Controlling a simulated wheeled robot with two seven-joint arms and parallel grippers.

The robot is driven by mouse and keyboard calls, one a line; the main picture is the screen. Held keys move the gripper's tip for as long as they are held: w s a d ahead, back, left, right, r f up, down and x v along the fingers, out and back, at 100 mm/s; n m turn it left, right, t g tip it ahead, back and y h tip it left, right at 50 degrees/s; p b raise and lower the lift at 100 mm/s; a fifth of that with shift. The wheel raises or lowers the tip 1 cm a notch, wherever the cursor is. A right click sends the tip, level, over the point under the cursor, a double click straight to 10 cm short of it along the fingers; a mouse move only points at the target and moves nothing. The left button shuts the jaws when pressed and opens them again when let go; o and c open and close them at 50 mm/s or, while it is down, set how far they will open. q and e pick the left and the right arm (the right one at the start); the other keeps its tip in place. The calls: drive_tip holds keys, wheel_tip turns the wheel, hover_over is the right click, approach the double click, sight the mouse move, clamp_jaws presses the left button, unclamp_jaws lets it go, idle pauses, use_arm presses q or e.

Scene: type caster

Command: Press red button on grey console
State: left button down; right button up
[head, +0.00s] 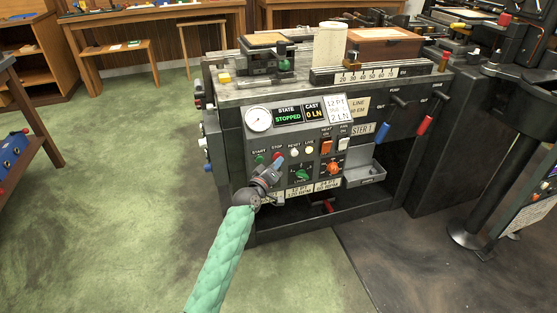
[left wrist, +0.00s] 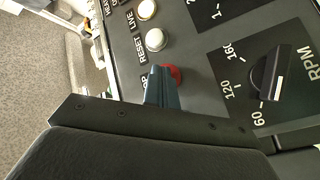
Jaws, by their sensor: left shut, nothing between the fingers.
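The grey console (head: 240,128) stands in the middle of the head view, with a sloped panel of buttons, dials and displays. The red button (head: 277,156) sits under the STOP label, between a green START button and a white RESET button. It also shows in the left wrist view (left wrist: 175,74), partly hidden behind my fingers. My left gripper (head: 275,166) is shut and empty, its fingertips right at the red button; in the left wrist view the closed fingers (left wrist: 160,85) overlap its left side. I cannot tell whether they touch it. My right gripper is not in view.
The state display (head: 288,115) reads STOPPED. White RESET (left wrist: 156,40) and LIVE (left wrist: 147,10) buttons are close by the fingers. A black RPM knob (left wrist: 268,75) stands out from the panel. Levers with blue and red handles (head: 424,124) are at the right.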

use_arm(q)
drive_tip(key=shift+w, duration=0.15)
drive_tip(key=shift+w+a, duration=0.15)
drive_tip(key=shift+w, duration=0.1)
